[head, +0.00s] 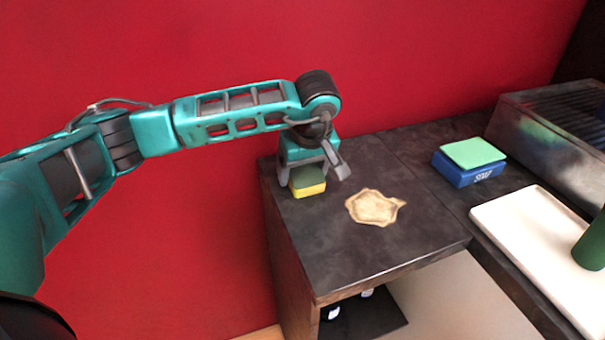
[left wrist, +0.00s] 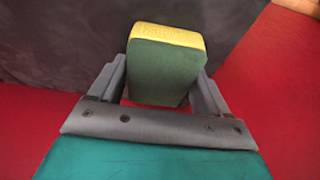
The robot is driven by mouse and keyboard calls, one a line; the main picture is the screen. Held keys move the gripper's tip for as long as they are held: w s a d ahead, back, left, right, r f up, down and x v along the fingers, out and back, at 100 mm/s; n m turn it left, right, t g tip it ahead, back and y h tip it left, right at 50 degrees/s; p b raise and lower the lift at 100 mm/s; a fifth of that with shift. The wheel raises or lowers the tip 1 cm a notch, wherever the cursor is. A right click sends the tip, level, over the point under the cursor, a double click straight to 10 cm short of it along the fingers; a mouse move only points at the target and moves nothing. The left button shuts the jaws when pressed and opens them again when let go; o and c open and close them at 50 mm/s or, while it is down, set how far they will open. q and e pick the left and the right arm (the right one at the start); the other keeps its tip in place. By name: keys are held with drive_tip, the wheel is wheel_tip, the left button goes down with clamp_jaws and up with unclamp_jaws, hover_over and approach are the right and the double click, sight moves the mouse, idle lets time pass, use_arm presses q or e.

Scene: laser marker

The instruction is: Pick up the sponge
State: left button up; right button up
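The sponge (head: 308,188), dark green on top and yellow below, is at the far left corner of the dark countertop (head: 345,255). My left gripper (head: 314,176) is over it with its fingers apart, one on each side. In the head view a gap shows between the right-hand finger and the sponge. In the left wrist view the sponge (left wrist: 168,65) lies between the two fingers of the left gripper (left wrist: 162,85), with its yellow edge at the far end. Whether either finger touches it is hard to tell. My right gripper is not in view.
A tan, irregular flat patch (head: 375,207) lies right of the sponge. Further right are a blue box with a green top (head: 470,163), a white tray (head: 530,235) with a green cylinder (head: 592,245), and a metal machine (head: 550,130). A red wall (head: 200,50) stands behind.

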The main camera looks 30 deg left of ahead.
sight(303, 170)
use_arm(q)
drive_tip(key=c, duration=0.6)
drive_tip(key=shift+r, duration=0.15)
wheel_tip(303, 170, up, 20)
drive_tip(key=shift+p, duration=0.35)
